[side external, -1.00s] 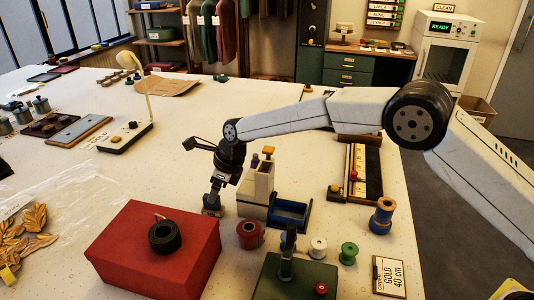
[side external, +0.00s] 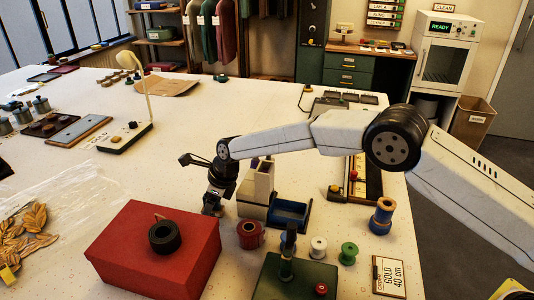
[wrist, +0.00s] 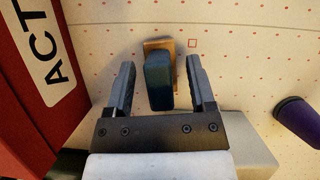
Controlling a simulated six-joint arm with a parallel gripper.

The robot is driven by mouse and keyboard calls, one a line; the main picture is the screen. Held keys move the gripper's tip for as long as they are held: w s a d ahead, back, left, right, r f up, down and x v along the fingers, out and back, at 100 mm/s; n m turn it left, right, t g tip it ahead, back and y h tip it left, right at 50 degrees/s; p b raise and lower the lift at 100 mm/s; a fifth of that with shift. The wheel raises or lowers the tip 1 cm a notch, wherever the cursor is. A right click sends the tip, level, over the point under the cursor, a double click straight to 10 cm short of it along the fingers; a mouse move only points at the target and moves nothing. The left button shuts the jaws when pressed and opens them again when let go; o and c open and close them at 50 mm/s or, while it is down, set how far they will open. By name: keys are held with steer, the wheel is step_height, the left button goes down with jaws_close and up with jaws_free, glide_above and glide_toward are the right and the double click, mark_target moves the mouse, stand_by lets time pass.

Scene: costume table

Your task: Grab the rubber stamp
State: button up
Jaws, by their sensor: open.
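The rubber stamp (wrist: 158,82) has a dark blue-green handle on a tan wooden base and stands on the white dotted table. In the wrist view its handle lies between the two fingers of my gripper (wrist: 160,65), with a visible gap on each side. My gripper is open and holds nothing. In the side view my gripper (side external: 212,210) points down close to the table, between the red box and the cream dispenser, and mostly hides the stamp.
The red box (side external: 150,245) stands close on the left, with a black tape roll (side external: 165,237) on it. The cream dispenser (side external: 256,185) with a blue tray (side external: 290,213) is close on the right. A red spool (side external: 250,235) sits in front. Open table lies behind.

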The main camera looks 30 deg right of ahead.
jaws_close()
steer(key=shift+r, duration=0.1)
steer(key=shift+r, duration=1.55)
steer(key=s+d+r, duration=0.2)
steer(key=s+r, duration=0.3)
steer(key=s, duration=0.1)
steer(key=s+d+r, duration=0.3)
steer(key=s+r, duration=0.1)
steer(key=s, duration=0.3)
steer(key=shift+d+r, duration=0.25)
steer(key=shift+r, duration=0.1)
steer(key=shift+w, duration=0.1)
